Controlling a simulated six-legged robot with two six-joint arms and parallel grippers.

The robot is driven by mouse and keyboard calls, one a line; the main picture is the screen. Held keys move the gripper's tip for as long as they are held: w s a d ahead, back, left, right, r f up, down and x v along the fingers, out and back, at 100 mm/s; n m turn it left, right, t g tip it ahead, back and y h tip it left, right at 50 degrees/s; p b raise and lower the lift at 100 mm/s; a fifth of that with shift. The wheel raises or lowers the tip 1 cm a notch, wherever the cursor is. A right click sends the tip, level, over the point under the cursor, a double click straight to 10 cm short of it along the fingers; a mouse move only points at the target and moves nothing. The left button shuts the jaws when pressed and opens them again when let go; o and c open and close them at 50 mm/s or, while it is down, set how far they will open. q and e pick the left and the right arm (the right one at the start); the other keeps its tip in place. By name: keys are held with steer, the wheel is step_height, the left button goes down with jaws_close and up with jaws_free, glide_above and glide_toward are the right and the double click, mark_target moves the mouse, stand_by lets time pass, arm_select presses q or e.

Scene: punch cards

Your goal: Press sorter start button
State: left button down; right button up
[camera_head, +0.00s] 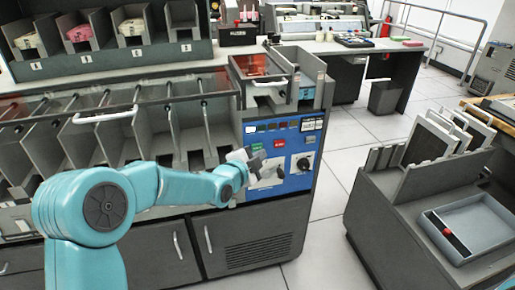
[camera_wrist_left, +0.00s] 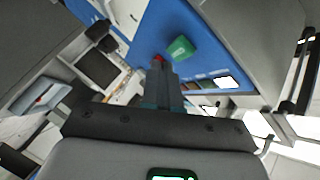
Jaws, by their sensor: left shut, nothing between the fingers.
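The sorter's blue control panel (camera_head: 313,140) is on the right end of the grey machine. It carries a green button (camera_head: 256,147), a red button (camera_head: 279,143) and a dark knob (camera_head: 303,163). The labels are too small to read. My left gripper (camera_head: 252,160) is shut and empty, just in front of the panel below the green button. In the left wrist view the shut fingers (camera_wrist_left: 160,68) point at the panel. The green button (camera_wrist_left: 181,47) shows beside their tips, and the red button (camera_wrist_left: 158,58) is partly hidden behind them. I cannot tell whether they touch the panel. My right gripper is not in view.
Open sorter bins (camera_head: 160,135) with a glass cover and handles run left of the panel. A card tray (camera_head: 262,75) sits above it. A grey cart (camera_head: 400,220) with upright dividers and a blue-grey tray (camera_head: 470,225) stands at right. Clear floor lies between.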

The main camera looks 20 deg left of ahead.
arm_select(q)
steer(key=shift+w, duration=0.1)
stand_by(0.4)
steer(key=shift+w+a+b, duration=0.25)
steer(key=shift+w+b, duration=0.05)
steer(key=shift+b, duration=0.05)
